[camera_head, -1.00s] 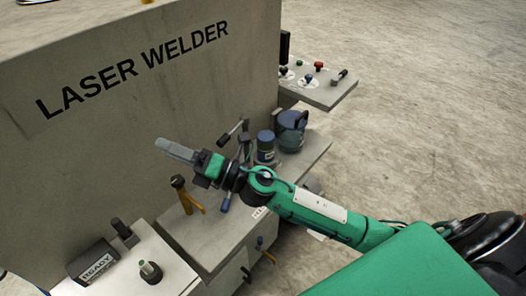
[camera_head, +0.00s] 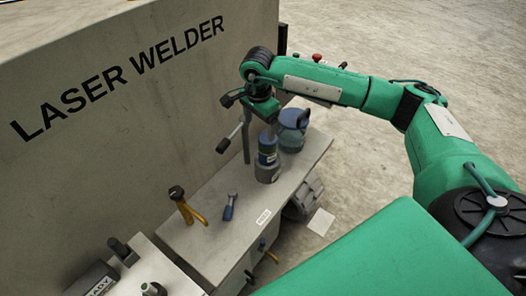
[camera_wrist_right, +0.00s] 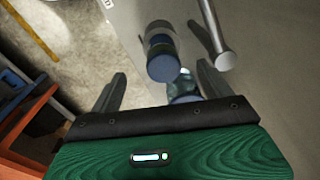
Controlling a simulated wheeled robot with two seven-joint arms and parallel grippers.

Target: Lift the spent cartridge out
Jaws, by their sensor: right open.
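A blue cylinder with a pale label, likely the spent cartridge (camera_head: 267,148), stands upright in a grey round holder (camera_head: 267,173) on the welder's side shelf. My right gripper (camera_head: 262,108) hangs above it, in front of the welder wall. In the right wrist view the gripper (camera_wrist_right: 160,72) is open and empty. A blue-capped cylinder (camera_wrist_right: 163,66) appears between its fingertips, beyond them; I cannot tell for certain which blue object this is. Another blue object is partly hidden behind the gripper body. My left gripper is not in view.
A larger blue container (camera_head: 291,128) stands close behind the cylinder. A lever with a metal rod (camera_head: 235,131) is close to its left. A yellow-handled tool (camera_head: 188,206) and a blue-handled tool (camera_head: 229,207) are on the shelf (camera_head: 215,240). The welder wall (camera_head: 130,140) bounds the left.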

